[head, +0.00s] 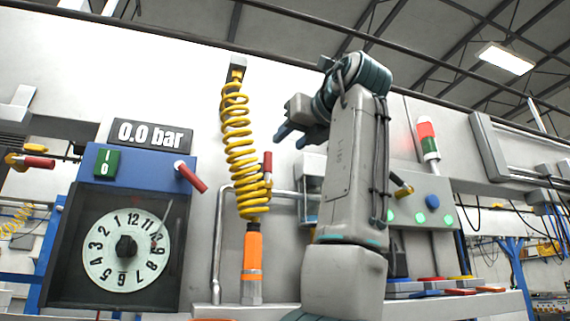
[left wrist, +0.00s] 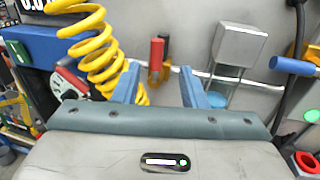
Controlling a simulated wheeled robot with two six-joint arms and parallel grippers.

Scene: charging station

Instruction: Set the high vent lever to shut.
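A red-handled lever (head: 267,162) on a brass valve stands upright on the grey wall, just right of the yellow coiled hose. The left wrist view also shows its red handle (left wrist: 157,52), upright and framed between my fingers, beyond the tips. I see no label marking it as the high vent lever. My left gripper (head: 291,134) is raised in front of the wall, above and right of this lever in the head view. Its two blue fingers (left wrist: 160,72) are apart, with nothing held between them. My right gripper is not in view.
The yellow coiled hose (head: 238,150) hangs close left of the lever. A blue box with a red handle (head: 190,177) and a dial (head: 126,248) are further left. A second valve with a dark handle (head: 402,183) and green-lit buttons (head: 420,217) are right of my arm.

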